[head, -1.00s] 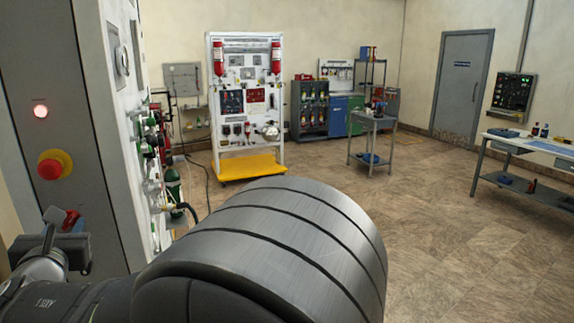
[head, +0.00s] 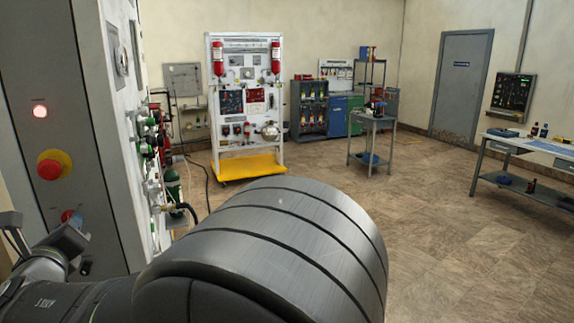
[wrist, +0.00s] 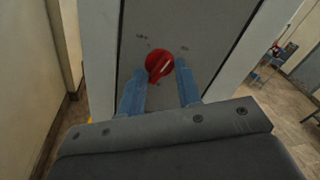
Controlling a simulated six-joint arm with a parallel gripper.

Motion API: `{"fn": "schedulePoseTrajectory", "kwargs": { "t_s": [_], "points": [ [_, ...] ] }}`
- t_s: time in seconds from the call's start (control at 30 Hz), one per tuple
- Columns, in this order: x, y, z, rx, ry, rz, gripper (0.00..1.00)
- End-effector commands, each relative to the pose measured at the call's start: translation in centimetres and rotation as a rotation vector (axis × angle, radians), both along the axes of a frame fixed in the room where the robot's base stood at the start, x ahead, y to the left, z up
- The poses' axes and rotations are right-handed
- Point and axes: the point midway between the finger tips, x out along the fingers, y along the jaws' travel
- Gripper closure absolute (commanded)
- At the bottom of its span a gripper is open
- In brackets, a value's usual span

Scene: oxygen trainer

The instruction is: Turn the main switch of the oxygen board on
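The main switch is a red rotary knob (wrist: 159,66) with a pale pointer line, on the grey end panel of the oxygen board (wrist: 150,22). The pointer line slants up to the right in the wrist view. In the head view the knob (head: 67,215) shows low on the panel, partly hidden by my gripper (head: 82,228). In the wrist view my gripper (wrist: 160,74) is open, its two blue fingers on either side of the knob. I cannot tell whether the fingers touch it.
A lit indicator lamp (head: 40,111) and a red push button on a yellow base (head: 50,168) sit above the knob on the same panel. Valves and hoses (head: 150,140) stick out from the board's front. Open floor (head: 430,230) lies to the right.

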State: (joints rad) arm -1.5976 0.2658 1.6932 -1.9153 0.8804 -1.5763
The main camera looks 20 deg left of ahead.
Motion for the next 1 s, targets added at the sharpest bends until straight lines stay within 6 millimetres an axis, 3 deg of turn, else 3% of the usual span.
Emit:
{"fn": "schedulePoseTrajectory", "kwargs": {
  "t_s": [0.67, 0.77, 0.87, 1.0],
  "points": [
    [-0.2, -0.1, 0.1, 0.000, -0.002, 0.000, 0.69],
    [-1.3, -0.7, 0.2, 0.036, 0.033, 0.004, 0.69],
    [-3.6, -2.2, 0.4, 0.123, 0.115, 0.009, 0.69],
    [-8.0, -6.0, 0.4, 0.306, 0.300, 0.013, 0.69]
  ]
}}
